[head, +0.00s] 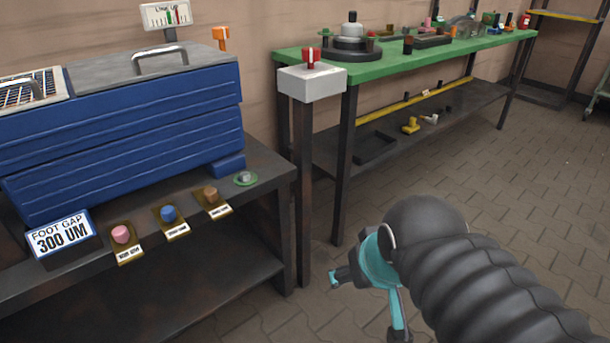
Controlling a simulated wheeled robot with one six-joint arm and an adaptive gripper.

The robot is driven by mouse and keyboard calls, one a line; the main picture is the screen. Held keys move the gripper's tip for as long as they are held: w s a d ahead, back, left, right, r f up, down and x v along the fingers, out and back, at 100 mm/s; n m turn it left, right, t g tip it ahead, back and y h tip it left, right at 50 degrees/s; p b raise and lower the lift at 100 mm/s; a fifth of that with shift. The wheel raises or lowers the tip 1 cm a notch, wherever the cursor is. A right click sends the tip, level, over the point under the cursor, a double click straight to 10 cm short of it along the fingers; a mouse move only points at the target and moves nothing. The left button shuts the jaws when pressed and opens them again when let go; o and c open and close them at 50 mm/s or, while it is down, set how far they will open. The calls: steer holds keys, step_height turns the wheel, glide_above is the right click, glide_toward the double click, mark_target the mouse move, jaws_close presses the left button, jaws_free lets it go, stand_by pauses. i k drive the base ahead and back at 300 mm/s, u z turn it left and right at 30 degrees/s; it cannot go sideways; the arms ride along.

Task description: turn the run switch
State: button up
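A red switch handle (311,57) sits on top of a pale grey box (313,85) on a dark post; I take it to be the run switch. The post stands between the blue machine and the green-topped bench. My gripper (366,306) has teal fingers and is at the lower middle of the head view, well below and to the right of the switch. Its fingers are spread apart with nothing visible between them. My dark ribbed arm hides part of the gripper and floor.
A blue machine (120,135) stands on a dark table at left, with a "FOOT GAP 300 UM" sign (62,233) and pink, blue and brown labelled pieces along the front edge. The green bench (400,63) holds several parts. Paved floor (480,180) is open at right.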

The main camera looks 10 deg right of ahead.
mark_target(310, 55)
steer(key=u, duration=1.15)
steer(key=i, duration=0.4)
steer(key=z, duration=0.35)
